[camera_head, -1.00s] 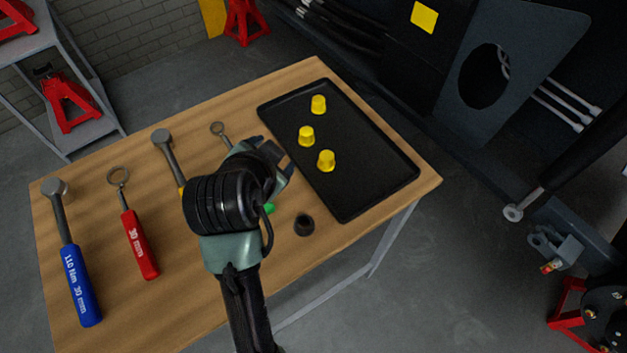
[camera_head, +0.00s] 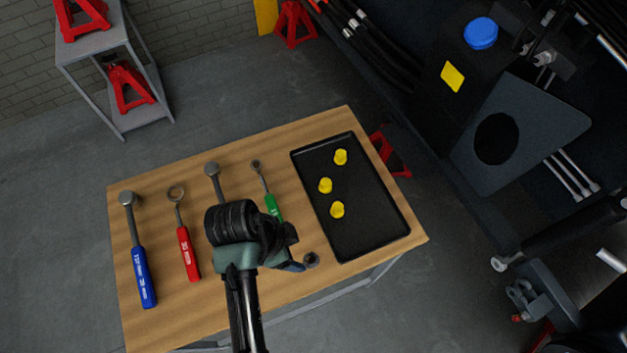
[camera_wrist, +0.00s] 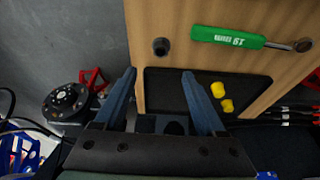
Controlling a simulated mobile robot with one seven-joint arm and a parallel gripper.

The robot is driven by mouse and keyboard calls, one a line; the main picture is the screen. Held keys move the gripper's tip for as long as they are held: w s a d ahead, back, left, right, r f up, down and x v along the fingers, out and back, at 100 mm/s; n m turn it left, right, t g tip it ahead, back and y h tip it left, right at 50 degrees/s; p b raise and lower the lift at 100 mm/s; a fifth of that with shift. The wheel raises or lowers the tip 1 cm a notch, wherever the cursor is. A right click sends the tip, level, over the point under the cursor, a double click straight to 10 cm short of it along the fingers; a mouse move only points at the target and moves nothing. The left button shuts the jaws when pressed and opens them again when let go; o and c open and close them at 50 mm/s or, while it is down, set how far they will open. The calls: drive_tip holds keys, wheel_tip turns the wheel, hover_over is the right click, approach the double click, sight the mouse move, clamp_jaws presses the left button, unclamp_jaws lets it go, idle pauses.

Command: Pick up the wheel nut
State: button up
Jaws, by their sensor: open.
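In the head view my gripper (camera_head: 293,264) is close to the left of the nut, partly hidden by my wrist. I cannot tell its exact height above the table.
The black tray (camera_head: 372,232) holds three yellow caps (camera_head: 337,210). Blue (camera_head: 144,277), red (camera_head: 188,255) and green (camera_head: 272,207) handled tools lie on the left and middle of the table. Another tool (camera_head: 213,176) is partly hidden by my arm. The dark chassis (camera_head: 525,130) stands at right.

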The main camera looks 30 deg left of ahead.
sight(314, 259)
drive_tip(key=x, duration=1.1)
drive_tip(key=shift+w+f+p, duration=0.15)
drive_tip(key=shift+f+p, duration=0.15)
drive_tip(key=shift+f, duration=0.1)
clamp_jaws()
